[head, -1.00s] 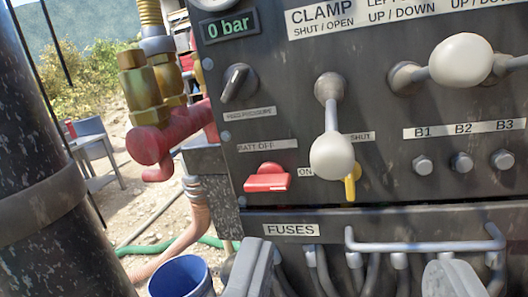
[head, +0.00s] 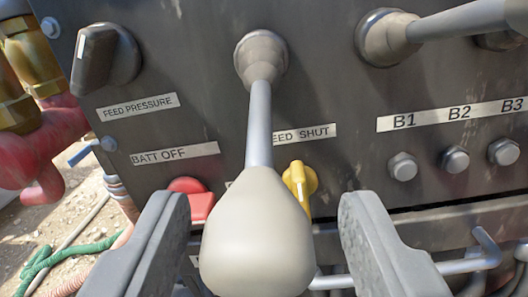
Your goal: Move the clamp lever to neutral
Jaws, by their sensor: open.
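The clamp lever is a grey rod from a round boot on the dark panel, with a big pale knob (head: 257,240) at its end. It hangs down and toward me. My gripper (head: 263,205) is open, one finger on each side of the knob. Gaps show between the knob and both fingers. The knob hides part of the panel behind it, and the clamp label is out of view now.
A second lever (head: 450,25) sticks out at upper right. A yellow valve handle (head: 298,183) and a red battery switch (head: 190,200) sit behind the knob. A pressure dial (head: 103,58) and buttons (head: 454,160) flank the lever. A grey bar (head: 475,262) runs low at right.

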